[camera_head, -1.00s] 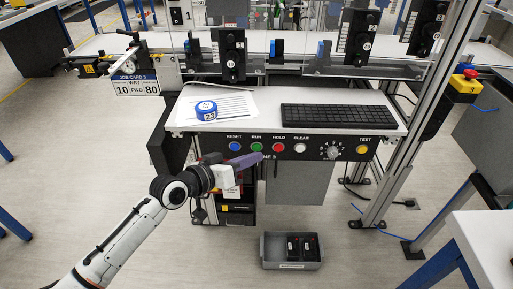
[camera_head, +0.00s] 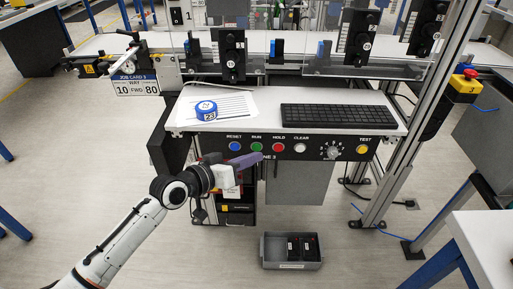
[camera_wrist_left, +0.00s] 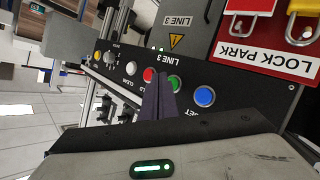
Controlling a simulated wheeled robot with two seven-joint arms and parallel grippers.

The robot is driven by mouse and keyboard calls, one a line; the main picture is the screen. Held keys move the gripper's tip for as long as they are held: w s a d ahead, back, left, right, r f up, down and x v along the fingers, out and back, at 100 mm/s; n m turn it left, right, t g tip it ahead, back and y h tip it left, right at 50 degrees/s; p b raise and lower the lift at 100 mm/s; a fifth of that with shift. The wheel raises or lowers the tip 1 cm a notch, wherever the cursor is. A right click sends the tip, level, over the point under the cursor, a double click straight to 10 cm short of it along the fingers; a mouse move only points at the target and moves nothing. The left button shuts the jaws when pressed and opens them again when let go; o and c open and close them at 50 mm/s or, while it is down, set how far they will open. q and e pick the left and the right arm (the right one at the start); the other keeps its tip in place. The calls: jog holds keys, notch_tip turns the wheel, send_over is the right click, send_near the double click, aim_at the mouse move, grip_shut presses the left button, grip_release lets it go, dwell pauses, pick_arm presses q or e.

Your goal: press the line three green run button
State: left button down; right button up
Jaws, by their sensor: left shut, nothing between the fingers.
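The line three panel (camera_head: 315,149) has a row of buttons under the shelf. The green run button (camera_head: 256,147) sits between the blue reset button (camera_head: 234,147) and the red hold button (camera_head: 278,147). My left gripper (camera_head: 259,157) is shut and empty, its purple fingertips at the panel just below the green button. In the left wrist view the shut fingers (camera_wrist_left: 161,72) point at the panel between the red button (camera_wrist_left: 148,75) and the green button (camera_wrist_left: 175,83), overlapping the green one's edge. I cannot tell whether they touch it. My right gripper is out of view.
The white clear button (camera_head: 301,147), a dial (camera_head: 331,151) and the yellow test button (camera_head: 362,149) continue to the right. A keyboard (camera_head: 338,117) and a blue tape roll (camera_head: 206,111) lie on the shelf above. A grey bin (camera_head: 292,266) stands on the floor.

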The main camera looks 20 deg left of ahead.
pick_arm(q)
jog(key=shift+w, duration=0.1)
jog(key=shift+w+a, duration=0.1)
jog(key=shift+w, duration=0.2)
jog(key=shift+w+a+b, duration=0.1)
jog(key=shift+w+b, duration=0.2)
jog(key=shift+w, duration=0.1)
dwell(0.6)
jog(key=shift+s, duration=0.1)
jog(key=shift+s+d+p, duration=0.2)
jog(key=shift+s+p, duration=0.5)
jog(key=s+p, duration=0.1)
jog(key=s, duration=0.1)
jog(key=s+d+p, duration=0.1)
jog(key=s+p, duration=0.1)
jog(key=shift+s+d, duration=0.2)
jog(key=shift+s, duration=0.2)
